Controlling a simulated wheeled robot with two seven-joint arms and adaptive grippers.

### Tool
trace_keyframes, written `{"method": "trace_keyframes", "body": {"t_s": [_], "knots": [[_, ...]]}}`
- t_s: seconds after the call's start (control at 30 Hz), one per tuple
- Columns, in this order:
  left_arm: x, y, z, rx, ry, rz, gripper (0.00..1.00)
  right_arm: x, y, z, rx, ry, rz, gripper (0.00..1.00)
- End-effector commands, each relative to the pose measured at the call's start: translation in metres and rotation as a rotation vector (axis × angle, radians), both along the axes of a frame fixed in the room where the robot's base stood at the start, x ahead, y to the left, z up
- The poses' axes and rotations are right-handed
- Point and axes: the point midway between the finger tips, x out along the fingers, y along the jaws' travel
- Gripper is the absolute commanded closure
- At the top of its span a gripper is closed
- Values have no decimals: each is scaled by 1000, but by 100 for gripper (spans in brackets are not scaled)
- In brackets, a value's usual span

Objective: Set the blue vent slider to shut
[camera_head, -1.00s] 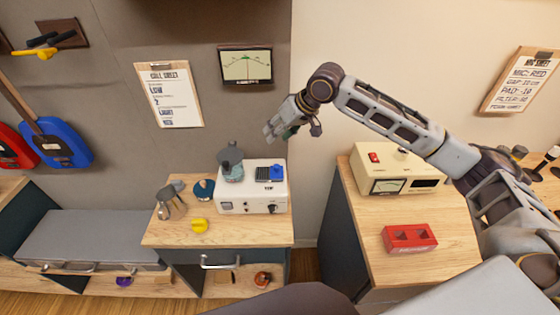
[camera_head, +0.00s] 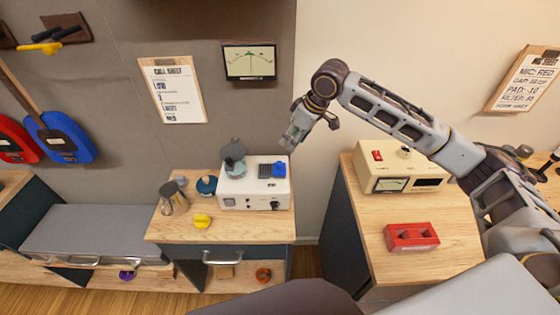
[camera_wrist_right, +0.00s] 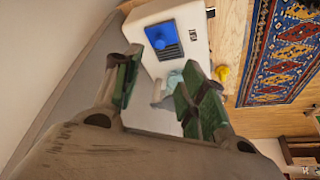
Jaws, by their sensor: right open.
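The blue vent slider (camera_head: 279,170) sits on top of a white box (camera_head: 254,189) on the wooden cabinet, at the right end of a dark slotted vent (camera_head: 265,171). In the right wrist view the blue slider (camera_wrist_right: 160,34) stands at the upper end of the dark vent (camera_wrist_right: 173,52). My right gripper (camera_head: 291,144) is open and empty, above and a little to the right of the slider, apart from it. Its two green-padded fingers (camera_wrist_right: 152,88) spread wide in the right wrist view. My left gripper is not in view.
A grey-blue moka pot (camera_head: 233,157) stands on the left part of the box. A metal jug (camera_head: 174,198), a blue round item (camera_head: 206,186) and a yellow item (camera_head: 203,221) lie left. A cream meter box (camera_head: 392,172) and red block (camera_head: 411,236) are on the right cabinet.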

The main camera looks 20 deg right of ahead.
Motion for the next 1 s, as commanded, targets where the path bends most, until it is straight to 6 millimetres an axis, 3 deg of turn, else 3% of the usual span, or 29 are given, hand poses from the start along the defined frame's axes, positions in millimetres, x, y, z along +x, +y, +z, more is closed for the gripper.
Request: {"method": "trace_keyframes", "body": {"t_s": [0.37,1.0], "knots": [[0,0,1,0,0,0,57,5,4,-16,1,1,-1,58],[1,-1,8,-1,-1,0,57,30,24,-92,1,2,-1,58]]}}
